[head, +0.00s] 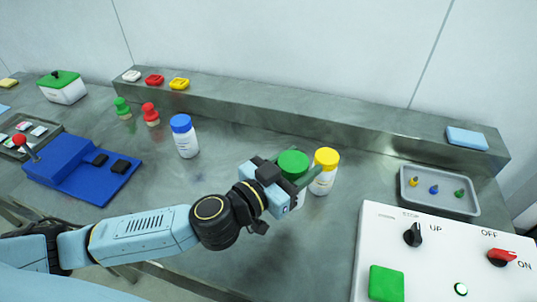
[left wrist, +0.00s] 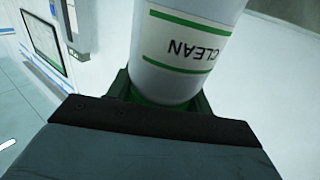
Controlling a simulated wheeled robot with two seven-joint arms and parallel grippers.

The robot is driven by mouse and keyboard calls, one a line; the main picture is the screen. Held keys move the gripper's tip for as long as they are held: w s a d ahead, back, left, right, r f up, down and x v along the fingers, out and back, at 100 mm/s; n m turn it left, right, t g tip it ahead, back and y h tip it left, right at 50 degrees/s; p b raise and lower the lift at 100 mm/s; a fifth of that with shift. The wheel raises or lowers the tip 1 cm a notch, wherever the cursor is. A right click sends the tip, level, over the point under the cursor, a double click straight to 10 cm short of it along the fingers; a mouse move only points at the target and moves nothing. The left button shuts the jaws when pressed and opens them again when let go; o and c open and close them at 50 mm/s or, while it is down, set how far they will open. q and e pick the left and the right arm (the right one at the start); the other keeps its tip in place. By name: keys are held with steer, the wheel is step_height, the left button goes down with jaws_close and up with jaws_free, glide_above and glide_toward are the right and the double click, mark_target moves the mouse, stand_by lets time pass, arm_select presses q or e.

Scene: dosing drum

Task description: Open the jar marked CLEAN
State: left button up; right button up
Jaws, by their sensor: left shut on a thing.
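The jar marked CLEAN is a white jar (left wrist: 185,65) with a green-edged label, its lettering upside down in the left wrist view. Its green lid (head: 293,163) shows in the head view, right of the table's middle. My left gripper (head: 297,172) is shut on the green lid, with a dark finger on either side of it. In the left wrist view the lid (left wrist: 140,98) is mostly hidden between the fingers, and the jar body meets it there. The arm hides much of the jar in the head view. My right gripper is not in view.
A yellow-lidded jar (head: 325,170) stands close by on the right of my gripper. A blue-lidded jar (head: 184,136) stands to the left. A white control panel (head: 385,228) is at front right, with a grey tray (head: 440,207) behind. A raised ledge (head: 300,118) runs along the back.

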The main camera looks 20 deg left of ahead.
mark_target(305, 172)
arm_select(q)
steer(key=d+m+h, duration=0.1)
steer(key=d+g+h, duration=0.1)
steer(key=d, duration=0.1)
steer(key=shift+d+r+m, duration=0.15)
steer(key=shift+d+m, duration=0.1)
steer(key=shift+m, duration=0.15)
steer(key=shift+d+g+h, duration=0.15)
steer(key=shift+g+h, duration=0.15)
jaws_close()
steer(key=shift+w, duration=0.3)
steer(key=w+a+n+t+y+p, duration=0.2)
steer(key=w+a+n+y, duration=0.15)
steer(key=w+a, duration=0.45)
steer(key=w+a+n+t+y+p, duration=0.2)
steer(key=w+a+y, duration=0.3)
steer(key=a, duration=0.7)
step_height(305, 172, down, 9)
steer(key=b, duration=0.6)
steer(key=shift+a+b, duration=0.3)
steer(key=shift+a, duration=0.05)
steer(key=shift+n, duration=0.25)
